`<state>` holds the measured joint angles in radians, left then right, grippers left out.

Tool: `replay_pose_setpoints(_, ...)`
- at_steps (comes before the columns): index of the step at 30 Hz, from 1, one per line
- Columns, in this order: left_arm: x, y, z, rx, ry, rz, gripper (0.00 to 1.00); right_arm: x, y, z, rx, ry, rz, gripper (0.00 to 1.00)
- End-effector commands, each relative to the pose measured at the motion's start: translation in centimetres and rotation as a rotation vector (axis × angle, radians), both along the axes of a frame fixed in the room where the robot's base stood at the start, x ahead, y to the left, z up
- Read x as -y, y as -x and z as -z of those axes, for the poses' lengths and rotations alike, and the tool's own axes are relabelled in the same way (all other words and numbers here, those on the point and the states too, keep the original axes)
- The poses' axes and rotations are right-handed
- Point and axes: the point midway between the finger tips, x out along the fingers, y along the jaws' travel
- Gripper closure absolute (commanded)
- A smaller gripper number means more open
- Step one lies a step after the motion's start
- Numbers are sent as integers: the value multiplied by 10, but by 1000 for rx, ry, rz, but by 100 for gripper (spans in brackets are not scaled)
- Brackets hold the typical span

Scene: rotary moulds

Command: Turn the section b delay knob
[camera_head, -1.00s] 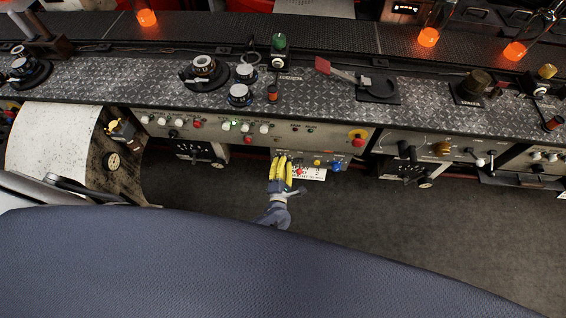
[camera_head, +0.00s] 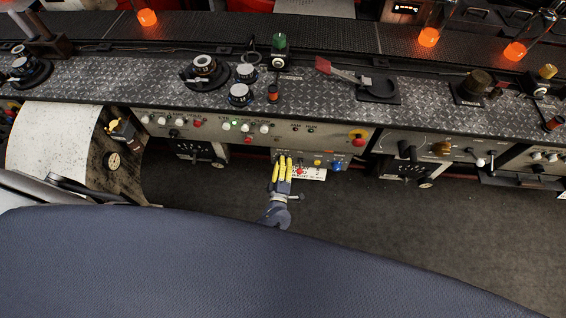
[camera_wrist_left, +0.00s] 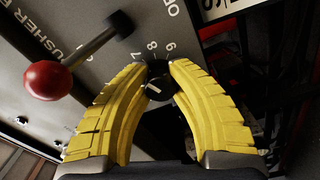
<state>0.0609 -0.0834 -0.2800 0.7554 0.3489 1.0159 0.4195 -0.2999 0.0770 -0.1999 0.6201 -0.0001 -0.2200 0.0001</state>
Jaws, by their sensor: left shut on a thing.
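My left gripper (camera_head: 281,163) is at the lower edge of the front control panel (camera_head: 225,127), left of the small blue and yellow controls. In the left wrist view, my left gripper (camera_wrist_left: 155,70) has its yellow fingers shut on a small black knob (camera_wrist_left: 157,86). The knob has a white mark, and printed numbers including 7, 8 and 9 ring its far side. The fingers hide the knob's sides and any label for it. My right gripper is in neither view.
A lever with a red ball end (camera_wrist_left: 48,80) sits just left of the fingers in the wrist view. Dark open floor (camera_head: 380,235) lies in front of the panel.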

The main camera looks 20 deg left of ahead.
Motion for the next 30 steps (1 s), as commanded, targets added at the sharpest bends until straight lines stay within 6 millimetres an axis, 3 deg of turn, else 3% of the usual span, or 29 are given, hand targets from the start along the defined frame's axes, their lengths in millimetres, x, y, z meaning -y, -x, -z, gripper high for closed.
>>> replay_pose_setpoints(15,6,0,2,-81,-441,10,100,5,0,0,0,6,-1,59)
replay_pose_setpoints(30,6,1,3,-118,-645,12,100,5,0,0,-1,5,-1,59)
